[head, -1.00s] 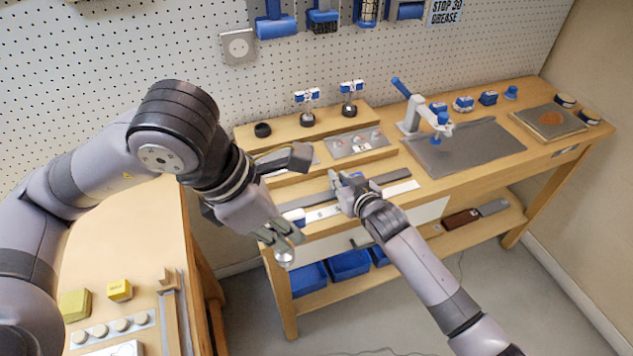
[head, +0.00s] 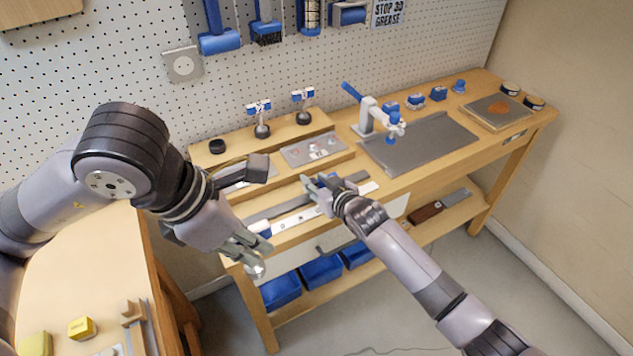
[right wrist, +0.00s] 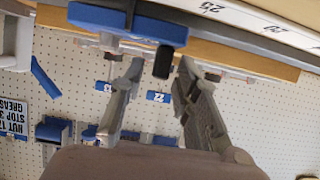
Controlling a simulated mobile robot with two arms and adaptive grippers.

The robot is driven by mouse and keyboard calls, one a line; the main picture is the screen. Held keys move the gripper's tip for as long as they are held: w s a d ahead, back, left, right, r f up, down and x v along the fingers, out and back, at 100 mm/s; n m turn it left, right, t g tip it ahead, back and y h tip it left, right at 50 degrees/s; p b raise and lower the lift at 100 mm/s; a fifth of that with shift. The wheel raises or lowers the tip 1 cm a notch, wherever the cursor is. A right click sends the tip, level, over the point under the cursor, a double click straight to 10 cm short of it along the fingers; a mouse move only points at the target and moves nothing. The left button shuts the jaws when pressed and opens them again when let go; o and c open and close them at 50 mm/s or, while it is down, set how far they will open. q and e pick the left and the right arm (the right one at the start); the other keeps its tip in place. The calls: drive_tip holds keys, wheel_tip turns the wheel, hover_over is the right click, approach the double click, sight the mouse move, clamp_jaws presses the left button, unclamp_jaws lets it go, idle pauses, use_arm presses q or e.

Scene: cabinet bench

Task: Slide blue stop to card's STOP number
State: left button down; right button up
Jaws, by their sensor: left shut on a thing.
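The stop card (head: 388,12) hangs on the pegboard and reads STOP 30. The white numbered rule (head: 292,220) runs along the bench front. A blue block (head: 327,181), apparently the stop, shows behind my right gripper (head: 312,190). In the right wrist view, the blue block (right wrist: 125,22) with a black knob (right wrist: 163,62) lies by the rule (right wrist: 240,14). My right gripper (right wrist: 155,85) is open, its fingers apart on either side of the knob. My left gripper (head: 258,250) is shut on a shiny round thing (head: 257,270), small and unclear, in front of the bench's left end.
A press (head: 370,117) and a grey mat (head: 420,145) occupy the bench's right half. Two small stands with blue tags (head: 260,108) stand on the rear shelf. Blue bins (head: 320,270) sit below. A side table (head: 80,265) is at left.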

drive_tip(key=shift+o, duration=0.2)
drive_tip(key=v, duration=1.2)
idle(0.4)
